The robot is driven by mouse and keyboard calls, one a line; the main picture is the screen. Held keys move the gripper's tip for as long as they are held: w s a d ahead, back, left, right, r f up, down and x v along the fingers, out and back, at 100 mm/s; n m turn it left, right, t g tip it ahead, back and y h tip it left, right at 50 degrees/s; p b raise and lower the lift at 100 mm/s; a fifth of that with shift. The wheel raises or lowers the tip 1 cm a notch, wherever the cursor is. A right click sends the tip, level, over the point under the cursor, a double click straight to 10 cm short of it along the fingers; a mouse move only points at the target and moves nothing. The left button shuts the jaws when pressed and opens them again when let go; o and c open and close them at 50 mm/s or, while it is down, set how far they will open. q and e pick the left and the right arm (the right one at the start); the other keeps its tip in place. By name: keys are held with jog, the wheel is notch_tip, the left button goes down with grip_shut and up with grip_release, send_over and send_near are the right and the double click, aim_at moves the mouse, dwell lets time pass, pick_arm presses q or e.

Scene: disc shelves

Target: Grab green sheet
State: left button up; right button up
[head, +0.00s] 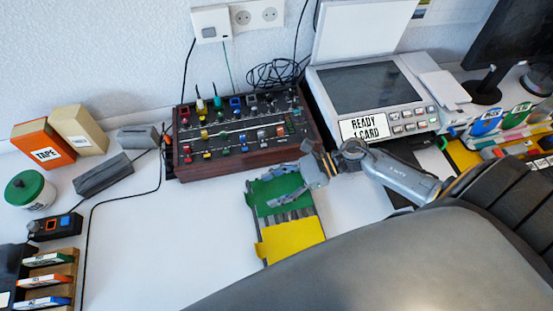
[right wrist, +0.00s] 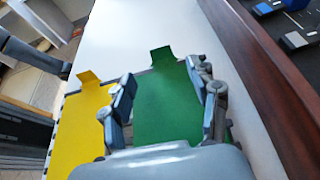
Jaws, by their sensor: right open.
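The green sheet (head: 274,190) lies on the white table in front of the mixer-like console, at the far end of a dark holder. It also shows in the right wrist view (right wrist: 168,105), with a small tab at its end. A yellow sheet (head: 291,239) lies beside it, nearer to me; it shows at the left in the right wrist view (right wrist: 85,125). My right gripper (head: 275,191) is open over the green sheet. In the right wrist view its two fingers (right wrist: 162,95) stand on either side of the green sheet. I cannot tell whether they touch it. My left gripper is not in view.
The console (head: 240,165) with knobs stands just behind the green sheet. A scanner-like device (head: 372,90) with a "READY 1 CARD" label stands to its right. A tape box (head: 42,144) and a green-lidded jar (head: 29,190) stand at left. The table left of the sheets is mostly clear.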

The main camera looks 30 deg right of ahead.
aim_at(247, 198)
jog(key=shift+w+a+f, duration=0.15)
jog(key=shift+w+a, duration=0.05)
jog(key=shift+a, duration=0.25)
jog(key=shift+w+a+f, duration=0.1)
jog(key=shift+a, duration=0.1)
jog(key=p+x, duration=0.2)
jog(key=x, duration=0.2)
jog(key=shift+w+a, duration=0.1)
jog(key=shift+a, duration=0.1)
jog(key=shift+a+f, duration=0.1)
jog(key=shift+a, duration=0.15)
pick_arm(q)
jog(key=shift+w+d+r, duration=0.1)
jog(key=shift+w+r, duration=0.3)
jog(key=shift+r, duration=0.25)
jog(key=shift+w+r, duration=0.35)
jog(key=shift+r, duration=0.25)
pick_arm(e)
jog(key=shift+f, duration=0.1)
jog(key=shift+c, duration=0.3)
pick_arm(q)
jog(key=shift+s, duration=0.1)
pick_arm(e)
jog(key=c, duration=0.8)
